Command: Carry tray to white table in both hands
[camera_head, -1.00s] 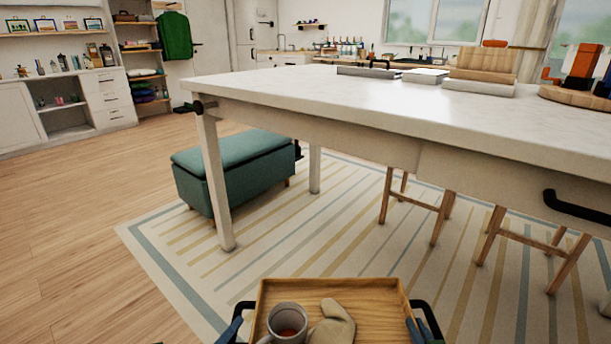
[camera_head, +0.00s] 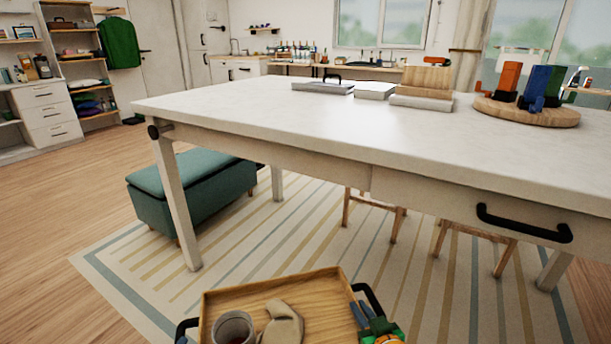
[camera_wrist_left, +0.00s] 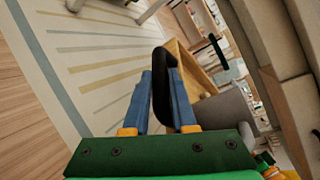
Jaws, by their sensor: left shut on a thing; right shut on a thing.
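The wooden tray (camera_head: 300,289) is at the bottom of the head view, in front of and lower than the white table's top. It carries a grey mug (camera_head: 233,328) with dark reddish contents and a beige mitt-shaped thing (camera_head: 283,325). My right gripper (camera_head: 361,314) is shut on the tray's right black handle. My left gripper is nearly cut off in the head view. In the left wrist view my left gripper (camera_wrist_left: 161,80) is shut on the other black handle. The white table (camera_head: 225,115) has a broad pale top and stands ahead.
Flat boxes (camera_head: 373,91), a wooden block and a round board (camera_head: 525,112) with coloured items occupy the tabletop's back and right. Its left and front are clear. A teal bench (camera_head: 192,187) and stools (camera_head: 372,212) stand under it on a striped rug (camera_head: 250,245). A black drawer handle (camera_head: 523,225) juts forward.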

